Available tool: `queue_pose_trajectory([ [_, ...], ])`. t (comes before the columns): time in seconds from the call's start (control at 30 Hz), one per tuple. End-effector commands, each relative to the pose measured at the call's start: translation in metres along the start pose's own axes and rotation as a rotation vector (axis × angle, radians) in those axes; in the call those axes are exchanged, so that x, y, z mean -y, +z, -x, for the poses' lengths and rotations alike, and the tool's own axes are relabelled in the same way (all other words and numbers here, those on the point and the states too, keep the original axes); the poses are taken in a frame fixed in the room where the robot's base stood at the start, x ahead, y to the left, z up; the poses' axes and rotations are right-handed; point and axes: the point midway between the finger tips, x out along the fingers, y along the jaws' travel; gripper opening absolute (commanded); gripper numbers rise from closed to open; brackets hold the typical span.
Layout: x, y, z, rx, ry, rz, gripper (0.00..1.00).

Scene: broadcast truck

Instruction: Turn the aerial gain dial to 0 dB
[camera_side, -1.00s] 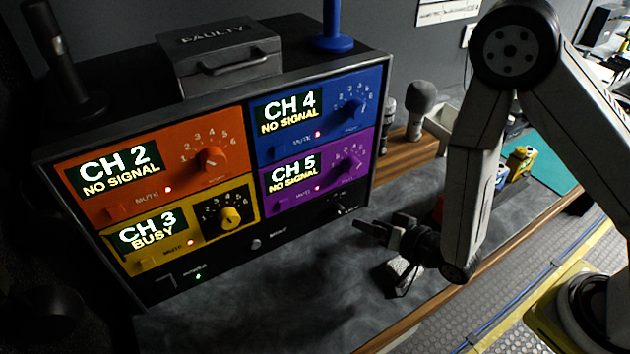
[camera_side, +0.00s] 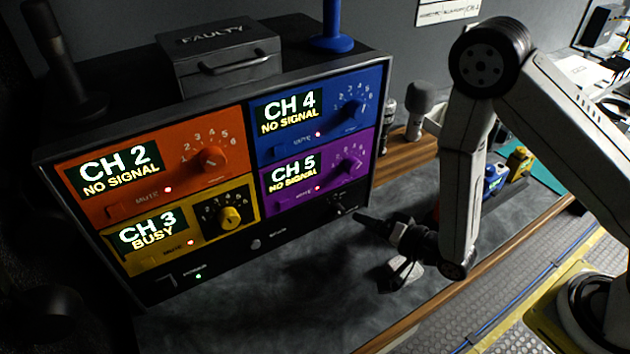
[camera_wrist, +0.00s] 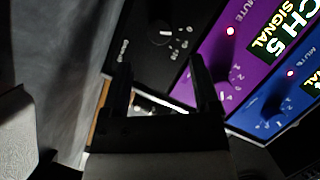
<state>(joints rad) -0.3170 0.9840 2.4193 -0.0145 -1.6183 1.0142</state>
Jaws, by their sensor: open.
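The aerial gain dial is most likely the small dark dial (camera_side: 341,209) at the right end of the black bottom strip of the rack, under the purple CH 5 panel. Its setting is too small and dark to read. In the wrist view a dark dial (camera_wrist: 160,34) with a white mark and small scale marks sits on the black strip, just beyond the fingertips. My gripper (camera_side: 368,222) is to the right of that strip, apart from the dial, pointing left toward it. In the wrist view my gripper (camera_wrist: 159,72) is open and empty.
The rack also holds the orange CH 2 dial (camera_side: 211,157), yellow CH 3 dial (camera_side: 230,215), blue CH 4 dial (camera_side: 353,110) and purple CH 5 dial (camera_side: 350,166). A grey FAULTY box (camera_side: 220,60) sits on top.

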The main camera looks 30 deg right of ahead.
Motion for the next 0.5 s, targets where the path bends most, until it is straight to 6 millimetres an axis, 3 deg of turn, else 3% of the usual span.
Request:
queue_pose_trajectory([
  [0.5,0.000,0.000,-0.054,0.001,0.001,0.002,0.79],
])
